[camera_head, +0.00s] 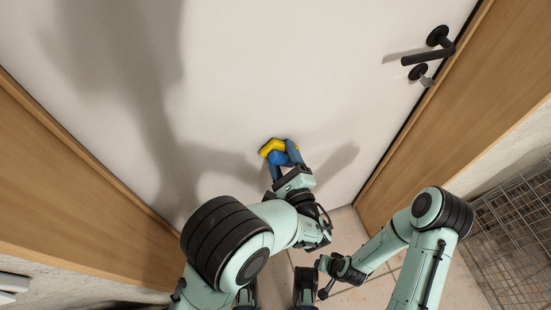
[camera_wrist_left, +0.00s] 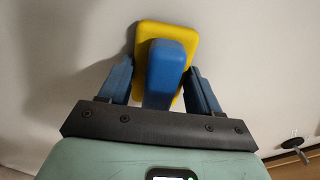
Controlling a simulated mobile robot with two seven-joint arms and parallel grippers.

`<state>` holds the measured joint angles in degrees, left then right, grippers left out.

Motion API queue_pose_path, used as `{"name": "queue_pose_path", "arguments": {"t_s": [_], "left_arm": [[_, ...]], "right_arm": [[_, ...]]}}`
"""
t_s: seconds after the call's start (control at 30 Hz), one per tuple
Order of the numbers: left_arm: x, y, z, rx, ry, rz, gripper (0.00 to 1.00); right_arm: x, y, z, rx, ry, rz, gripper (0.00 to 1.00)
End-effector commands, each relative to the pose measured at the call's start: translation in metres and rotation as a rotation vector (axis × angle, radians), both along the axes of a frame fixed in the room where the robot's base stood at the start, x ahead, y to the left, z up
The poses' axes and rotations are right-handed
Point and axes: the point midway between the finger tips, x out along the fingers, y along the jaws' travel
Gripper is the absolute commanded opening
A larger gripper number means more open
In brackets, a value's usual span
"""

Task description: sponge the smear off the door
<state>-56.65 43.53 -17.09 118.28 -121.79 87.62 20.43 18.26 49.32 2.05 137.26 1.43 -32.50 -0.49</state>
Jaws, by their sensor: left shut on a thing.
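The white door (camera_head: 270,70) fills most of the head view. My left gripper (camera_head: 284,157) is low in front of it, shut on the blue handle of a yellow sponge (camera_head: 270,147). In the left wrist view, the two blue fingers of my left gripper (camera_wrist_left: 163,80) stand on either side of the blue handle (camera_wrist_left: 165,75). The yellow sponge face (camera_wrist_left: 150,32) is turned to the door, at or very near its surface; I cannot tell if it touches. No smear shows on the visible door. My right gripper (camera_head: 324,288) is low in the head view, its fingers unclear.
A black door handle (camera_head: 428,56) and a lock with a key (camera_head: 420,74) are at the door's upper right. Wooden frame panels (camera_head: 75,185) flank the door. A wire basket (camera_head: 515,225) stands at the right. Tiled floor (camera_head: 347,230) shows below the door.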

Motion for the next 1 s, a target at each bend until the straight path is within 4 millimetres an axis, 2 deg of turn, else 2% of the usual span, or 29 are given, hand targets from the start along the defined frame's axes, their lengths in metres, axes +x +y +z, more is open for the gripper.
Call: {"name": "queue_pose_path", "arguments": {"t_s": [0.2,0.4,0.8,1.0], "left_arm": [[0.004,-0.013,0.0,-0.001,0.0,0.0,0.39],[0.007,-0.012,0.0,0.0,0.001,0.001,0.39],[-0.001,0.021,0.0,0.001,0.0,0.004,0.39],[-0.002,0.029,0.0,0.0,0.0,0.008,0.39]], "right_arm": [[0.0,0.0,-0.003,0.0,0.001,0.0,0.31],[0.0,0.0,-0.005,-0.001,0.001,0.0,0.31],[0.0,0.0,-0.002,0.0,0.001,0.0,0.31],[0.0,0.0,-0.002,0.0,0.001,0.0,0.31]]}}
